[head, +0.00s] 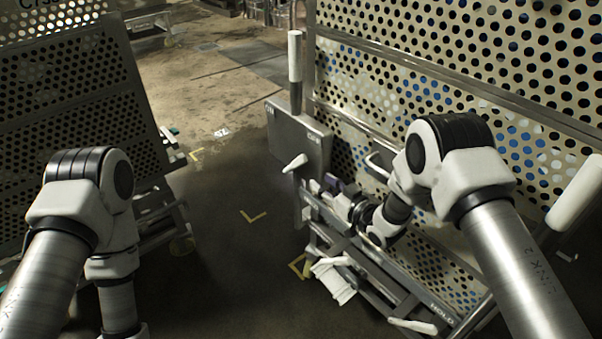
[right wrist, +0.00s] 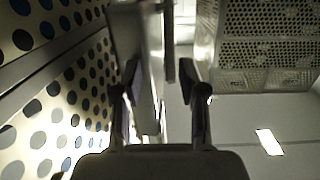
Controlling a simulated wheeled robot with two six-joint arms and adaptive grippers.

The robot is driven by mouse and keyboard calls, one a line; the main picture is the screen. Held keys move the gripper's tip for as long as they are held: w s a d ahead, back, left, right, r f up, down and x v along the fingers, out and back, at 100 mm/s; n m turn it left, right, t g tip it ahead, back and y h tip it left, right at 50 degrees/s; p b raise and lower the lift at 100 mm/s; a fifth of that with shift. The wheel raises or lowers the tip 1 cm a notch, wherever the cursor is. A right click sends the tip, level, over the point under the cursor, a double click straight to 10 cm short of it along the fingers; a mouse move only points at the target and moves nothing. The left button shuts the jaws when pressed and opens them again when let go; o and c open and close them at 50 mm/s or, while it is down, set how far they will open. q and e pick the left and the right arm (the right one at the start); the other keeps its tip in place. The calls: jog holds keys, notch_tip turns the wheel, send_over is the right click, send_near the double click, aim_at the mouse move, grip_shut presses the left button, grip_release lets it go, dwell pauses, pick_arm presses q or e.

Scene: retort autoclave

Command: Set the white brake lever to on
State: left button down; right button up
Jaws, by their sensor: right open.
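A short white lever (head: 294,163) sits at the lower part of a grey upright panel (head: 312,140), left of middle. Its handle is tilted, with its right end higher. The panel has small labels near its left and right edges, too small to read surely. My right gripper (head: 328,188) is just below and right of the lever, apart from it. In the right wrist view the two fingers (right wrist: 158,85) are spread, with a grey upright part beyond and between them; no white lever is clear there. My left arm shows at left, but its gripper is out of view.
A white vertical grip (head: 295,56) rises above the panel. A perforated cage wall (head: 450,90) stands close on the right. Another perforated cage (head: 80,100) is at left; dark floor (head: 225,225) is open between.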

aim_at(298, 159)
jog(key=shift+n+y, duration=0.5)
jog(key=shift+y, duration=0.2)
jog(key=w+a+r, duration=0.1)
jog(key=w+a, duration=0.1)
jog(key=w+a+r, duration=0.1)
jog(key=w+a, duration=0.1)
jog(key=w, duration=0.1)
jog(key=w+a, duration=0.2)
jog(key=shift+w+a+r, duration=0.2)
jog(key=shift+a+r, duration=0.05)
jog(key=shift+r, duration=0.15)
grip_shut()
